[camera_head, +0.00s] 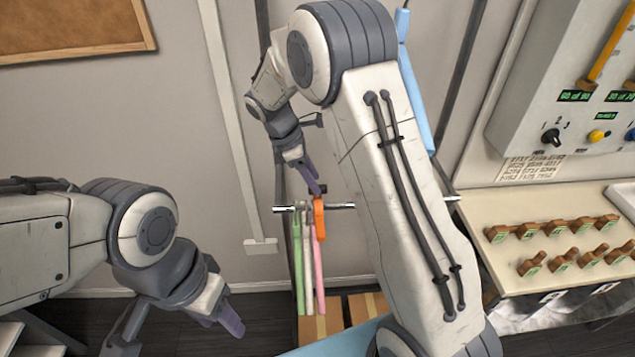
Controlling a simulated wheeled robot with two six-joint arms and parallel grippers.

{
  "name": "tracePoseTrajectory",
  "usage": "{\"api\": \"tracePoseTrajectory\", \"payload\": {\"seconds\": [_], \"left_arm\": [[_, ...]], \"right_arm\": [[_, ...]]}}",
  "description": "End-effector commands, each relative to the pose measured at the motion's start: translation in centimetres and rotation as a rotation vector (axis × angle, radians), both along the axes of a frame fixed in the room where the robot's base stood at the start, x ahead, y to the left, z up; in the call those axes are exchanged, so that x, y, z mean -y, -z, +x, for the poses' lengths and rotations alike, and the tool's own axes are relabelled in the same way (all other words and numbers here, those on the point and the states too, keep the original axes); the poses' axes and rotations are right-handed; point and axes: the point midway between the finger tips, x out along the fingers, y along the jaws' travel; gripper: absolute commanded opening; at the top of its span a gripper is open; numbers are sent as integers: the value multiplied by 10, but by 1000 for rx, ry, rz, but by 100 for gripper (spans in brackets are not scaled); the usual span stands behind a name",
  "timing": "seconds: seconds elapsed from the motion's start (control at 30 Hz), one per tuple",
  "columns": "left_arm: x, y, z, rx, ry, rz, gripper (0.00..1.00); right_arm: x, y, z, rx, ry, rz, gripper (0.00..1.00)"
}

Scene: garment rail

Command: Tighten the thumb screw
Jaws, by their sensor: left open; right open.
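An orange clamp-like piece (319,218) sits on the horizontal metal rail (341,206). A small dark knob (323,188) shows just above it and may be the thumb screw; it is too small and partly covered to be sure. My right gripper (315,186) is open, pointing down right beside this knob; I cannot tell whether it touches. My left gripper (232,324) is open and empty at the lower left, low and well away from the rail.
Green (298,265), white (307,265) and pink (318,268) strips hang from the rail beside the orange piece. My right arm hides the rail's middle. A table (480,220) with several wooden pegs and a wall panel (520,110) stand at right.

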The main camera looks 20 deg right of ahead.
Motion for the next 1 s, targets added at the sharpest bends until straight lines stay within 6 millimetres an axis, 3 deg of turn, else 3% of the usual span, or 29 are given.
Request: {"api": "tracePoseTrajectory", "payload": {"seconds": [0.23,0.57,0.7,1.0], "left_arm": [[0,-8,0,0,2,0,50],[0,-8,0,0,2,0,50],[0,-8,0,0,2,0,50],[0,-9,0,0,2,0,50]], "right_arm": [[10,26,-3,0,0,0,52],[12,30,-4,1,1,1,52],[12,30,-4,1,1,2,3],[11,30,-4,1,13,2,0]]}}
